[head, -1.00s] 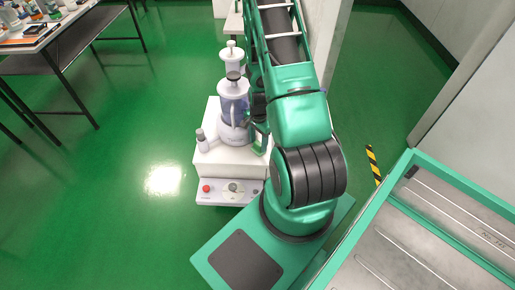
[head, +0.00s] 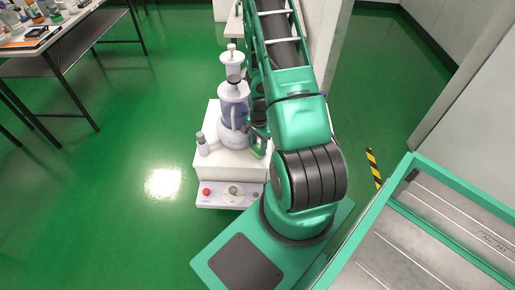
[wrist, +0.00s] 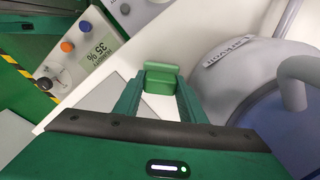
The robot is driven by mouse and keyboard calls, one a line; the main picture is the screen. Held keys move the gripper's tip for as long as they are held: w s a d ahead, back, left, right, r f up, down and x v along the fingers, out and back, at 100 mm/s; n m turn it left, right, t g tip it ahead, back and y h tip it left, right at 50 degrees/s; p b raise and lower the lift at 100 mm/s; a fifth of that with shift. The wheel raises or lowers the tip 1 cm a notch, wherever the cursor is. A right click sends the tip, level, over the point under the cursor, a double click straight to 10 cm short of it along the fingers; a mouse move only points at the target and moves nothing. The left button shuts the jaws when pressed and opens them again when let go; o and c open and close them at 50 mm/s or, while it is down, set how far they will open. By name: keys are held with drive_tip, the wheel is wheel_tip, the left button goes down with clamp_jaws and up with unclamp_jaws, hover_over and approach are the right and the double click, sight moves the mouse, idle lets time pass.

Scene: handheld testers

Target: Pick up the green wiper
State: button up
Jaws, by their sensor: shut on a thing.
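The green wiper (wrist: 161,78) is a small bright green block in the wrist view. It sits between the fingertips of my gripper (wrist: 160,92), which is shut on it. White surface shows beneath it; I cannot tell whether it touches that surface. In the head view my gripper (head: 259,147) is mostly hidden by my arm, beside the right side of the white stand, and the wiper cannot be made out there.
A white blender-like device (head: 234,108) stands close by on the white stand (head: 225,168), and its rounded base (wrist: 245,65) is right of my gripper. A small bottle (head: 202,145) stands at the left. A panel with knobs (wrist: 75,55) is upper left. A table (head: 60,35) is far left.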

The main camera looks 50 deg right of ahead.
sight(258, 145)
drive_tip(key=shift+r, duration=0.7)
wheel_tip(258, 145, up, 3)
drive_tip(key=shift+f, duration=0.15)
drive_tip(key=s+a+r, duration=0.1)
drive_tip(key=a+r, duration=0.5)
drive_tip(key=a, duration=0.5)
drive_tip(key=shift+a+r, duration=0.3)
drive_tip(key=shift+o, duration=1.4)
drive_tip(key=shift+c, duration=0.4)
